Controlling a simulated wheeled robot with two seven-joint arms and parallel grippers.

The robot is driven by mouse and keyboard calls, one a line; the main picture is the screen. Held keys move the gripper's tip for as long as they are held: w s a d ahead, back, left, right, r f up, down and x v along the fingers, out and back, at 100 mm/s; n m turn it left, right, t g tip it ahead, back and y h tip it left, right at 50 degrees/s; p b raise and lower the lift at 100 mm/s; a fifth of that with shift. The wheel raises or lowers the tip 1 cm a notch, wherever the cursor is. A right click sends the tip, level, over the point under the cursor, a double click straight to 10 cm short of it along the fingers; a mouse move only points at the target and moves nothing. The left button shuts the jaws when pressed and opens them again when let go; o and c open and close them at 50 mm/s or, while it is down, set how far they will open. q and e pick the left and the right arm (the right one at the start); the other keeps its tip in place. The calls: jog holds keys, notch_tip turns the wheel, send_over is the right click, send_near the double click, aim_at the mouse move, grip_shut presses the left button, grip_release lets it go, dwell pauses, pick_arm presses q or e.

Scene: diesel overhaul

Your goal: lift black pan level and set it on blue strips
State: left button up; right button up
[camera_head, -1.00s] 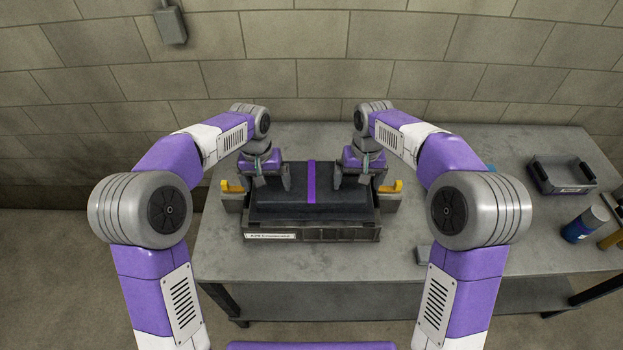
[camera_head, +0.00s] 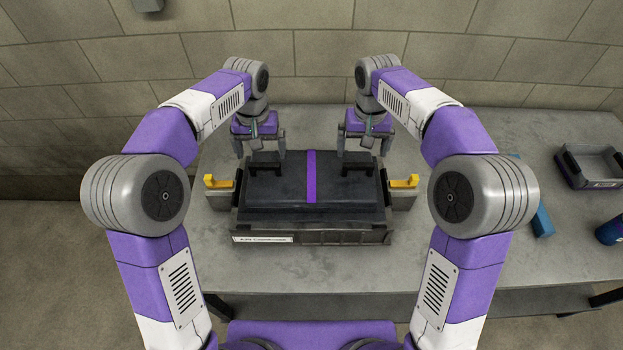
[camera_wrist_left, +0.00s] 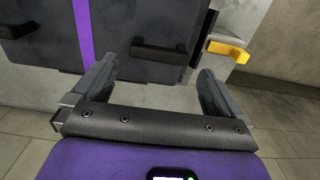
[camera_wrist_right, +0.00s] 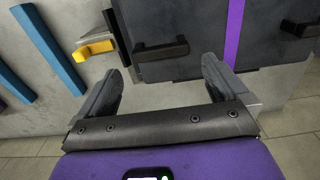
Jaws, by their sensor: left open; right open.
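The black pan (camera_head: 275,196) has a purple stripe across its middle. It lies flat on a dark labelled base (camera_head: 330,238) on the workbench. A black handle stands at its left (camera_head: 265,165) and right (camera_head: 357,165). My left gripper (camera_head: 260,150) is open and empty, above and just beyond the left handle; its wrist view shows that handle (camera_wrist_left: 165,50) apart from the fingers. My right gripper (camera_head: 364,150) is open and empty, likewise clear of the right handle (camera_wrist_right: 161,49). A blue strip (camera_head: 542,220) lies on the bench to the right; two blue strips (camera_wrist_right: 50,48) show in the right wrist view.
Yellow-topped clamps flank the pan at left (camera_head: 219,183) and right (camera_head: 402,183). A grey bin (camera_head: 590,168) and a blue can (camera_head: 610,231) stand at the far right. A block wall rises behind.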

aim_at(264, 164)
pick_arm(q)
jog(key=shift+w+f, duration=0.1)
jog(key=shift+f, duration=3.7)
pick_arm(e)
jog(key=shift+w+f, duration=0.1)
jog(key=shift+f, duration=3.7)
pick_arm(q)
jog(key=c, duration=1.7)
pick_arm(e)
jog(key=c, duration=1.7)
pick_arm(q)
jog(key=shift+r, duration=0.1)
pick_arm(e)
jog(key=shift+r, duration=0.1)
